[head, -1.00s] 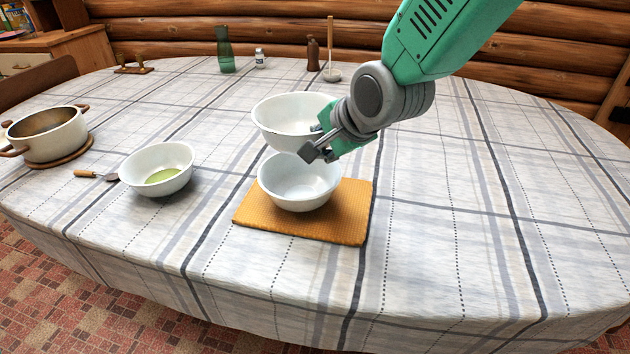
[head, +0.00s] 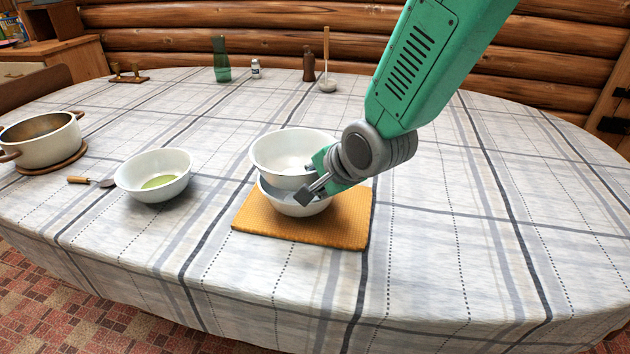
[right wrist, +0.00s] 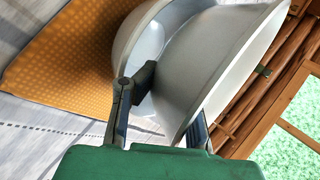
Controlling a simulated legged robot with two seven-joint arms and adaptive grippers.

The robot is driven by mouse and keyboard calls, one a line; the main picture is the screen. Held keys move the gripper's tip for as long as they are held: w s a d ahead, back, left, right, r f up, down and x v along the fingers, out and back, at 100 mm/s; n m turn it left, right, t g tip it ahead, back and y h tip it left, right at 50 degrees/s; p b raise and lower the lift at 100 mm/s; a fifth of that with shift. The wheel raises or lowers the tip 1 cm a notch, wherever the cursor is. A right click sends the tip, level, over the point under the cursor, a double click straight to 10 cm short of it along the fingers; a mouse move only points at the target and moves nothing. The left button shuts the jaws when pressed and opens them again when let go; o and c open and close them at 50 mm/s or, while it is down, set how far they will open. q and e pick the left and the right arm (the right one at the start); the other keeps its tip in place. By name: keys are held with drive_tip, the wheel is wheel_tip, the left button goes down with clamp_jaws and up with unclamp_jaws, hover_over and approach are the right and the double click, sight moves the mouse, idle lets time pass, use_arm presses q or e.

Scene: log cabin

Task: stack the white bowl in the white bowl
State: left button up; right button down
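One white bowl (head: 291,150) is held over the other white bowl (head: 294,207), which stands on an orange mat. The upper bowl covers the lower one's far rim, and its base seems to dip inside; contact cannot be told. My right gripper (head: 312,183) is at the upper bowl's near right side. In the right wrist view, its fingers (right wrist: 170,105) straddle the wall of the held bowl (right wrist: 208,75), with the lower bowl (right wrist: 128,42) behind. My left gripper is not in view.
The orange mat (head: 345,228) lies under the lower bowl. Left are a white bowl with green contents (head: 128,180), a small utensil (head: 80,180) and a pot (head: 45,145). Bottles (head: 221,62) stand at the back. The tablecloth right of the mat is clear.

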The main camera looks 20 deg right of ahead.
drive_tip(key=shift+w+f, duration=0.1)
drive_tip(key=shift+f, duration=0.15)
drive_tip(key=shift+d, duration=0.3)
drive_tip(key=c, duration=2)
unclamp_jaws()
drive_tip(key=shift+d+f, duration=0.1)
drive_tip(key=shift+d, duration=0.4)
drive_tip(key=shift+a, duration=0.3)
drive_tip(key=r, duration=0.1)
drive_tip(key=s+r, duration=0.1)
drive_tip(key=s+r+p, duration=0.1)
drive_tip(key=shift+a+r, duration=0.1)
drive_tip(key=shift+r, duration=0.3)
use_arm(q)
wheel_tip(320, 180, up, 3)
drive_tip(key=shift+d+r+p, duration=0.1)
drive_tip(key=shift+p, duration=0.95)
use_arm(e)
drive_tip(key=v, duration=0.8)
drive_tip(key=shift+s+d+r, duration=0.2)
drive_tip(key=shift+s+d, duration=0.05)
drive_tip(key=shift+s, duration=0.1)
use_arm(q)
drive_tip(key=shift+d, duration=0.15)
use_arm(e)
drive_tip(key=shift+d, duration=0.25)
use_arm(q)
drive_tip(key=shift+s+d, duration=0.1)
use_arm(e)
drive_tip(key=shift+s+f, duration=0.1)
